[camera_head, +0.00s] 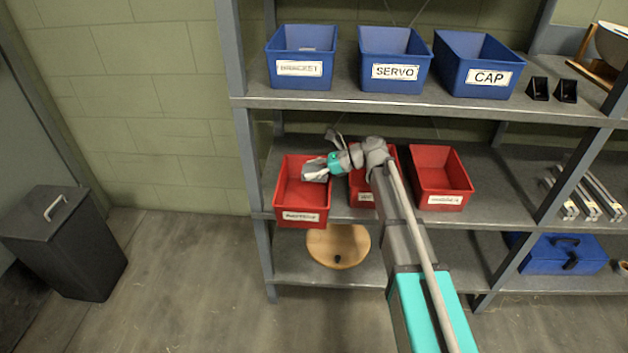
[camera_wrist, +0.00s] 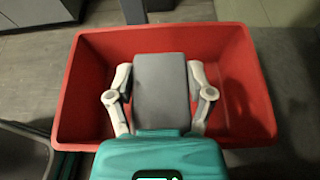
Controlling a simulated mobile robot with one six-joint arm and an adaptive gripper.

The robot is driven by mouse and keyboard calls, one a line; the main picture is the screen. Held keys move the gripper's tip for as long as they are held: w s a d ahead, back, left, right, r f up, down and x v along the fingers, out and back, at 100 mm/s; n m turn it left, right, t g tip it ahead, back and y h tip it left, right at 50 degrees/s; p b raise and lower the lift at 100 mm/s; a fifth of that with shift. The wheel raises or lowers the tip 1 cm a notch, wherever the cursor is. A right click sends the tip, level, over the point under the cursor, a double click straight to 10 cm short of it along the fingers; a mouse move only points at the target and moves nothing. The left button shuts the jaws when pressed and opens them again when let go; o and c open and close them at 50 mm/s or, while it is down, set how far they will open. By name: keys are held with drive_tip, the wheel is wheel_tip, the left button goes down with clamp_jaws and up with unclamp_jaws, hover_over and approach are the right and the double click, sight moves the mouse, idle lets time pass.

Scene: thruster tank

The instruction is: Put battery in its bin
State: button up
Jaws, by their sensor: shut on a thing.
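A grey block (camera_wrist: 162,85), which looks like the battery, is between the two pale fingers of my gripper (camera_wrist: 160,92) in the wrist view, and the gripper is shut on it. The block is over the inside of a red bin (camera_wrist: 75,100), whose walls surround it in that view. In the head view my gripper (camera_head: 316,168) is over the left red bin (camera_head: 303,215) on the middle shelf. The label on this bin is too small to read surely. I cannot tell how far the block is above the bin floor.
A second red bin (camera_head: 358,190) is partly hidden by my arm, and a third red bin (camera_head: 440,180) stands to its right. Blue bins, including SERVO (camera_head: 395,60) and CAP (camera_head: 478,65), stand on the shelf above. A black lidded container (camera_head: 65,245) stands on the floor at left.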

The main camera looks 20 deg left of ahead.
drive_tip(key=shift+f+b, duration=1.6)
drive_tip(key=shift+f, duration=0.15)
drive_tip(key=shift+f, duration=0.25)
drive_tip(key=shift+s+f+b, duration=0.15)
drive_tip(key=shift+f+b, duration=0.1)
drive_tip(key=shift+b, duration=0.35)
drive_tip(key=shift+d, duration=0.1)
drive_tip(key=o, duration=1.3)
drive_tip(key=shift+s, duration=0.2)
drive_tip(key=shift+r, duration=0.15)
